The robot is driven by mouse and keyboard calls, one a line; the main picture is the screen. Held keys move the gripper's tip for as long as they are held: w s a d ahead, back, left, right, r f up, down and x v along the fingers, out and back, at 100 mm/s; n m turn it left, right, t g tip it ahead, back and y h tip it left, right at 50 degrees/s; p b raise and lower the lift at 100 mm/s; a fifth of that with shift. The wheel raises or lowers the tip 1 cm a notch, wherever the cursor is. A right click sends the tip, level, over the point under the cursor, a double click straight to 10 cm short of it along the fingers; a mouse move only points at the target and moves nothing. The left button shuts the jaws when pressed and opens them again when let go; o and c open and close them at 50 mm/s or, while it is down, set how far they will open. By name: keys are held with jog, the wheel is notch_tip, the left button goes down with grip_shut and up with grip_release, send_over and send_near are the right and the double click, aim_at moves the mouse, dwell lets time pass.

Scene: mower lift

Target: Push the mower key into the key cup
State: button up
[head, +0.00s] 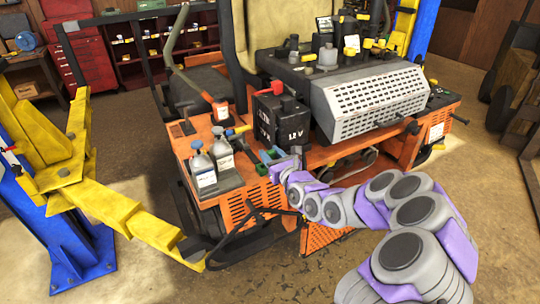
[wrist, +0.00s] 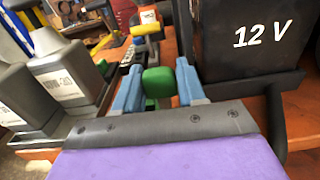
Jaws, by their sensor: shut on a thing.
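My gripper (head: 270,159) is over the front edge of the orange mower deck, beside the black 12 V battery. In the wrist view, its two blue fingers (wrist: 158,75) are on either side of a green block (wrist: 158,84), which looks like the mower key's head. The fingers are shut on it. More green shows lower between the fingers. The key's far end is hidden behind its head and the fingers. I cannot make out the key cup clearly in either view, nor whether the key touches it.
The 12 V battery (head: 281,120) stands just right of my gripper and fills the right of the wrist view (wrist: 248,45). Grey bottles (head: 203,168) stand in a dark tray to the left. A yellow lift arm (head: 120,207) reaches in at left.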

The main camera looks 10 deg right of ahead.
aim_at(261, 167)
jog(key=a, duration=0.4)
jog(key=shift+a, duration=0.35)
jog(key=shift+s+d+p, duration=0.1)
jog(key=shift+d+p, duration=0.45)
jog(key=shift+d, duration=1)
jog(key=shift+a+p, duration=0.35)
jog(key=shift+a, duration=1.6)
jog(key=shift+d, duration=1.35)
jog(key=shift+a+p, duration=0.3)
jog(key=shift+a, duration=0.9)
jog(key=shift+d+p, duration=0.35)
jog(key=shift+d, duration=0.75)
jog(key=shift+a, duration=0.8)
jog(key=shift+d+f, duration=0.15)
jog(key=shift+d, duration=0.55)
jog(key=shift+a+f+p, duration=0.2)
jog(key=shift+a+p, duration=0.1)
jog(key=shift+a, duration=0.15)
jog(key=o, duration=1)
jog(key=shift+a, duration=0.1)
jog(key=shift+c, duration=0.2)
jog(key=shift+o, duration=0.8)
jog(key=shift+d, duration=0.35)
